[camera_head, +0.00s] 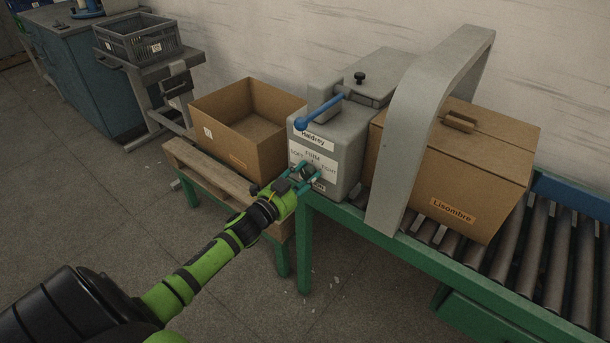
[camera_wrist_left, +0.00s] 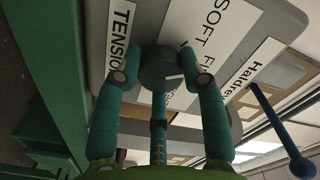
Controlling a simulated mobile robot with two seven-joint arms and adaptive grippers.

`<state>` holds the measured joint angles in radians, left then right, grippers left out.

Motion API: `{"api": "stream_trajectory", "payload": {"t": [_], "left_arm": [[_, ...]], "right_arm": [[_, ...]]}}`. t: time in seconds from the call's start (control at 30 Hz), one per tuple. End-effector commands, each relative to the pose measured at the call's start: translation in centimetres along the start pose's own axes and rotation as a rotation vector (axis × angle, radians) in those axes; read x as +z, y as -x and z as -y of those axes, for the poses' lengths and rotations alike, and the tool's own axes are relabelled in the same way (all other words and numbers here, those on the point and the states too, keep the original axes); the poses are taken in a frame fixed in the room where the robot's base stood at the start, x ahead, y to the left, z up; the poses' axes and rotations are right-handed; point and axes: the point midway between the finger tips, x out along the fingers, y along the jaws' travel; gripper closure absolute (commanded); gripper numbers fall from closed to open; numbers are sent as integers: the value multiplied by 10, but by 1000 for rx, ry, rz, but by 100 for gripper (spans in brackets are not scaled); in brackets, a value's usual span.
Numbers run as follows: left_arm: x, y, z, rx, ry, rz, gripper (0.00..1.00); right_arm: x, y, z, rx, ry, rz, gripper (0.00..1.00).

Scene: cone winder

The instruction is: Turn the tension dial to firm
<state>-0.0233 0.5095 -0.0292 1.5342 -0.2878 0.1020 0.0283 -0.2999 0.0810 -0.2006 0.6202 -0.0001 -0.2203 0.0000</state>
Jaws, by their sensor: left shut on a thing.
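The tension dial (camera_head: 309,172) is a small dark round knob low on the front face of the grey machine (camera_head: 355,150). My left gripper (camera_head: 306,174) reaches it from the lower left and is shut on it. A pale mark shows at the dial's edge. White labels beside it read TENSION (camera_wrist_left: 121,38) and SOFT and FIRM (camera_wrist_left: 205,40), partly covered by the dial and fingers. I cannot tell which word the mark points to. My right gripper is not in view.
A blue-handled lever (camera_head: 318,112) sticks out above the dial. An open cardboard box (camera_head: 243,160) stands left of the machine on a pallet. A closed carton (camera_head: 470,185) is under the grey arch (camera_head: 405,130) on the roller conveyor (camera_head: 535,240).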

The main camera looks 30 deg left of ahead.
Motion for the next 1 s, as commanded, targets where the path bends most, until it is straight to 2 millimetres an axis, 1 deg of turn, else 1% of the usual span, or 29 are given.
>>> {"api": "stream_trajectory", "payload": {"t": [0.03,0.3,0.5,0.7,1.0], "left_arm": [[6,2,-1,3,-43,16,92],[6,2,0,4,-272,16,92],[6,2,1,4,-396,17,92],[6,2,2,3,-471,17,92],[6,1,4,1,-508,17,92]], "right_arm": [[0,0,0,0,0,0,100],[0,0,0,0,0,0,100],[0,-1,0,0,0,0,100],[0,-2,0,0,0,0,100],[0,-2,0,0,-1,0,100]]}}
